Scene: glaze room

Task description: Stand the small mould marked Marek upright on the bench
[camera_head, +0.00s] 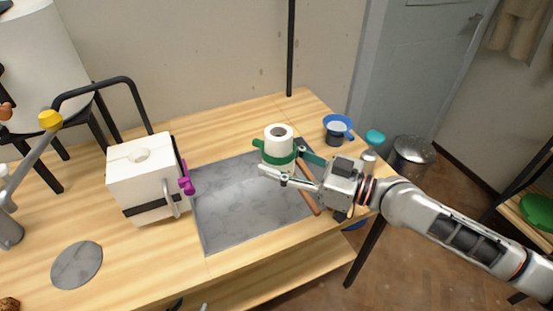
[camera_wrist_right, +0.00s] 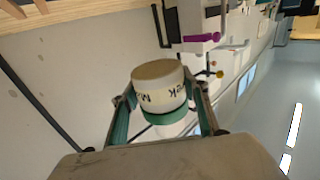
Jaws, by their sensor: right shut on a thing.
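The small mould (camera_head: 279,133) is a white cylinder with a green band and a hole in its top face. In the head view it looks roughly upright, over the grey slab at the bench's middle. In the right wrist view the mould (camera_wrist_right: 160,88) shows dark lettering, partly readable as Marek, upside down in the picture, and a plain tan end face. My right gripper (camera_head: 280,162) is shut on it, a finger on each side. The mould appears held off the bench (camera_head: 235,125). Possible tips of my left gripper (camera_head: 189,305) show at the bottom edge; their opening is unclear.
The grey slab (camera_head: 230,205) has clear room left of the mould. A white box with a handle (camera_head: 140,180) stands left of it. A wooden roller (camera_head: 308,200) lies on its right side. A blue-rimmed cup (camera_head: 336,130) stands at the back right.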

